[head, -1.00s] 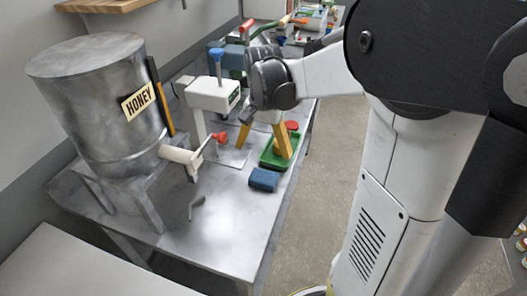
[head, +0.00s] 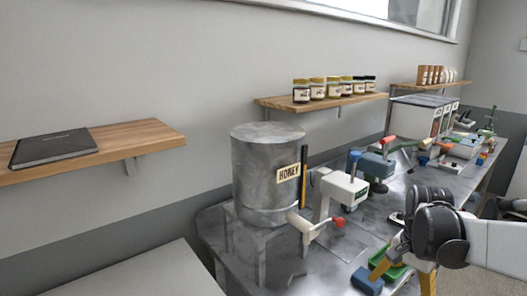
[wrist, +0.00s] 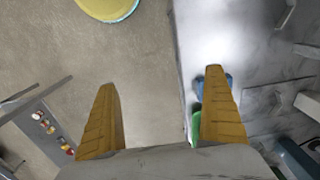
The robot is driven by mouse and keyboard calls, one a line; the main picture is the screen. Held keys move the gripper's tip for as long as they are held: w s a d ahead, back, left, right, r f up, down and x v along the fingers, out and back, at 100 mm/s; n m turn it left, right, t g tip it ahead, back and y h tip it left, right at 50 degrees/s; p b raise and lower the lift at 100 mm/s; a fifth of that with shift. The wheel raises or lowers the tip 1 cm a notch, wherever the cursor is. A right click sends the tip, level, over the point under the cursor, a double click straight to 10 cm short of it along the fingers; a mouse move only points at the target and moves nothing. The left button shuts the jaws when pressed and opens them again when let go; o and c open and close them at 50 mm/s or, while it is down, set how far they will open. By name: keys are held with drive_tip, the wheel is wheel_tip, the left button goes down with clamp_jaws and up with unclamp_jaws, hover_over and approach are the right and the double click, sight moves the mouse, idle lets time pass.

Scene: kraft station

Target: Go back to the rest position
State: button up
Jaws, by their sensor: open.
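My gripper (head: 405,277) is at the lower right of the head view, above the front edge of the metal bench (head: 335,262). Its two yellow fingers are apart, with nothing between them. In the wrist view my gripper (wrist: 160,82) is open over bare floor, with the bench edge passing by its right finger. A blue block (head: 367,281) lies on the bench beside the fingers. A green tray (head: 396,272) is partly hidden behind my gripper; a sliver of it shows by the right finger in the wrist view (wrist: 196,122).
Wall shelves hold a dark book (head: 55,148) and several jars (head: 333,88). A round yellow thing (wrist: 106,8) is on the floor.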

drive_tip(key=s+a+r+n+t, duration=0.5)
drive_tip(key=s+a+n, duration=0.5)
drive_tip(key=a, duration=0.3)
drive_tip(key=shift+r+t, duration=0.15)
drive_tip(key=shift+t, duration=0.75)
